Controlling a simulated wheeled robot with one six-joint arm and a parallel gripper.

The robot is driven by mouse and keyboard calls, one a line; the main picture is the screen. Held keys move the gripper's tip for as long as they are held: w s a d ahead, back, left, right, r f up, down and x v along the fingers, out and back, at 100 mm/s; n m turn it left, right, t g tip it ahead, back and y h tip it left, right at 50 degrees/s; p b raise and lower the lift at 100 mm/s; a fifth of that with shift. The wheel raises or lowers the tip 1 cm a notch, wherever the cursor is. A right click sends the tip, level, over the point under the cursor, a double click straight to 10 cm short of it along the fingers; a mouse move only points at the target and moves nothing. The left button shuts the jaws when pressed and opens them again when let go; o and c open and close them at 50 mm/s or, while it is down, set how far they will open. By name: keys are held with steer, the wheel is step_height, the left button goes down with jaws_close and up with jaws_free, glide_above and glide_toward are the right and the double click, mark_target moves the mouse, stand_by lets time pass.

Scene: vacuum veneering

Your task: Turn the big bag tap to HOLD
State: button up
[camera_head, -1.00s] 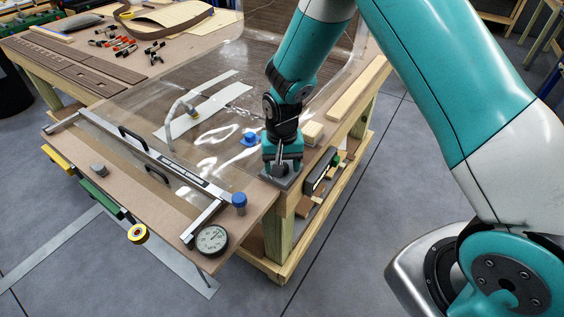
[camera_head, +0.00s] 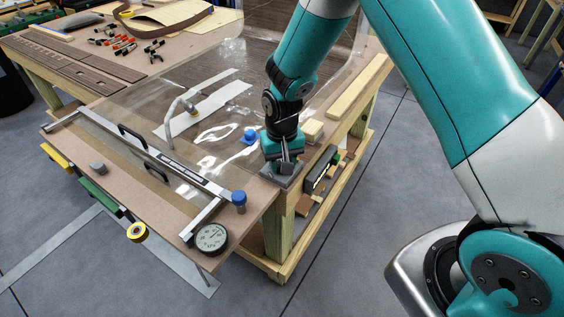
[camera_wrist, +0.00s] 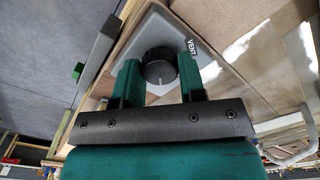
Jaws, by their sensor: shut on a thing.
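The tap is a black round knob (camera_wrist: 158,64) with a white pointer line, set on a grey plate (camera_wrist: 162,27). The word VENT shows on the plate, to the upper right of the knob in the wrist view. The pointer line faces down the picture toward my gripper's palm, away from VENT. No HOLD label is readable. My gripper (camera_wrist: 157,76) is shut on the knob, one green finger on each side. In the head view my gripper (camera_head: 283,160) stands over the plate (camera_head: 282,178) at the table corner, and the knob is mostly hidden.
The clear bag (camera_head: 240,75) covers much of the table (camera_head: 150,195). A blue fitting (camera_head: 250,136) sits just left of my gripper. A blue-topped post (camera_head: 239,201) and a round gauge (camera_head: 212,237) stand near the front corner.

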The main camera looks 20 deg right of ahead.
steer(key=n, duration=0.4)
steer(key=shift+n+b, duration=0.3)
steer(key=shift+b, duration=0.1)
steer(key=n, duration=0.4)
steer(key=shift+n+b, duration=0.3)
steer(key=shift+n, duration=0.1)
steer(key=o, duration=0.9)
step_height(320, 180, up, 18)
steer(key=shift+f+b, duration=0.25)
steer(key=shift+b, duration=0.9)
